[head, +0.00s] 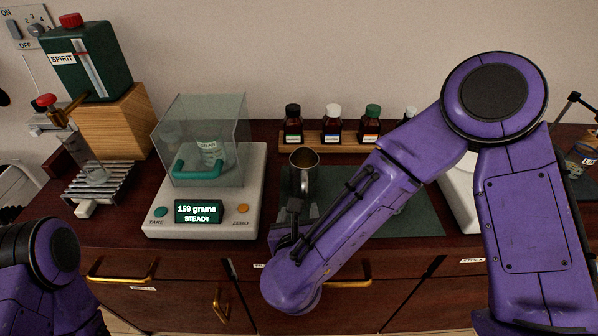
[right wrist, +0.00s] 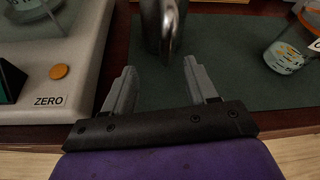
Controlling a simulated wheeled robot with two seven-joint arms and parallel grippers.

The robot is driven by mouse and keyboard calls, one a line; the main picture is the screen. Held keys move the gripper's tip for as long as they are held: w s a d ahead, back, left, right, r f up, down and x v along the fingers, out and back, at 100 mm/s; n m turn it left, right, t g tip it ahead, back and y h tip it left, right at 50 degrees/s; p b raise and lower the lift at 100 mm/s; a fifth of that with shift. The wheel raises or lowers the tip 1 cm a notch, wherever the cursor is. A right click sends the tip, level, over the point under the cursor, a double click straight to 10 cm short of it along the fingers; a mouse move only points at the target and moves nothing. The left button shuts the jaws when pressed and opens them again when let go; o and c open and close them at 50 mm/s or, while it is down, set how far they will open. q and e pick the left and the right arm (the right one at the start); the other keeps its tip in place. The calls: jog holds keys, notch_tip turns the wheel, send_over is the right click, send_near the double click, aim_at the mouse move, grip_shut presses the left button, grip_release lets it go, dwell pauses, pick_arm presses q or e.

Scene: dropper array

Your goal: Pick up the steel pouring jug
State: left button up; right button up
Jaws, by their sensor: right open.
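The steel pouring jug (head: 304,172) stands upright on the dark green mat (head: 425,222), just right of the scale. In the right wrist view the jug (right wrist: 160,22) is at the top, cut off by the frame edge, with its handle side toward me. My right gripper (head: 298,205) is in front of the jug, low over the mat, and partly hidden by my arm in the head view. In the right wrist view its two grey fingers (right wrist: 162,82) are apart with nothing between them; the jug is just beyond the tips. My left arm shows at lower left, its gripper out of frame.
A white scale (head: 255,195) with a clear draft shield stands close left, reading 159 grams. A rack of bottles (head: 333,140) is behind the jug. A glass beaker (right wrist: 284,58) stands to the right on the mat. The spirit can (head: 85,62) is far left.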

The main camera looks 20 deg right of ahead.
aim_at(305, 206)
jog(key=shift+w+d, duration=0.1)
jog(key=shift+d, duration=0.2)
jog(key=shift+w+d+p, duration=0.1)
jog(key=shift+d+p, duration=0.2)
jog(key=p+x, duration=0.2)
jog(key=x, duration=0.3)
jog(key=shift+w+d+f, duration=0.1)
jog(key=shift+w+f, duration=0.05)
jog(key=shift+w, duration=0.05)
jog(key=shift+w+f, duration=0.15)
jog(key=shift+w, duration=0.1)
jog(key=shift+s, duration=0.25)
pick_arm(q)
jog(key=r, duration=0.3)
jog(key=shift+s, duration=0.25)
pick_arm(e)
grip_shut()
